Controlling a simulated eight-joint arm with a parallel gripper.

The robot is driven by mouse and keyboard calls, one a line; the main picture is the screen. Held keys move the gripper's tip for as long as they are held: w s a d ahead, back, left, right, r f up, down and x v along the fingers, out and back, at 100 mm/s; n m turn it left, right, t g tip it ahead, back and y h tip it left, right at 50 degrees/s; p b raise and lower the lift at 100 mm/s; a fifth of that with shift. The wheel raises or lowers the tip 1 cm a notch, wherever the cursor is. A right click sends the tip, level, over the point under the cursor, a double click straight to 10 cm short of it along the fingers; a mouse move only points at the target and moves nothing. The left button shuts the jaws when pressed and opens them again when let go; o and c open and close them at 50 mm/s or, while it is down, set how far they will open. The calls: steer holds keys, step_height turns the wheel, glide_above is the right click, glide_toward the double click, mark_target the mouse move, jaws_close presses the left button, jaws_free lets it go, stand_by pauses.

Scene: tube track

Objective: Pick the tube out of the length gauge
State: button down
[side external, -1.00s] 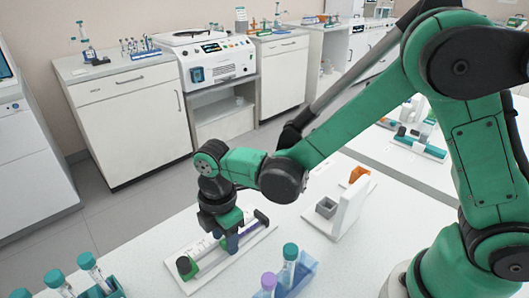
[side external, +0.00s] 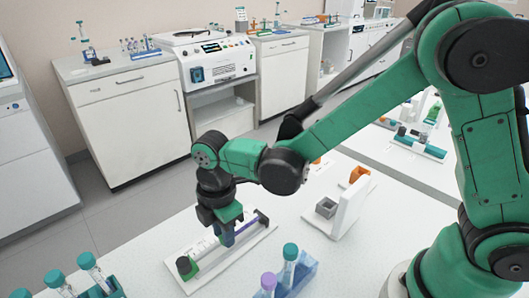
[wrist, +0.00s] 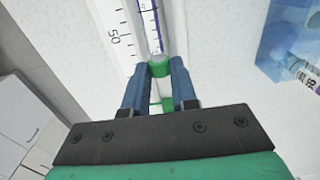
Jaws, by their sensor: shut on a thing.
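The length gauge (side external: 209,272) is a pale, scaled tray lying on the white bench in the side view, with a dark knob and green block at its near end. Its printed scale (wrist: 115,30) shows in the wrist view. The tube (wrist: 151,22) is clear with purple graduations and runs along this scale, with green at the fingertips. My gripper (side external: 227,236) points down over the middle of the gauge. Its blue fingers (wrist: 159,82) are shut on the tube. The fingers hide the gripped part, and I cannot tell whether the tube is clear of the gauge.
A blue rack (side external: 301,274) with teal- and purple-capped tubes stands close at the right front. A white stand (side external: 348,208) with grey and orange holders is to the right. More teal-capped tubes (side external: 88,263) stand at the left front. Bench left of the gauge is bare.

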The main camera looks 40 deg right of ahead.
steer(key=shift+r, duration=3.8)
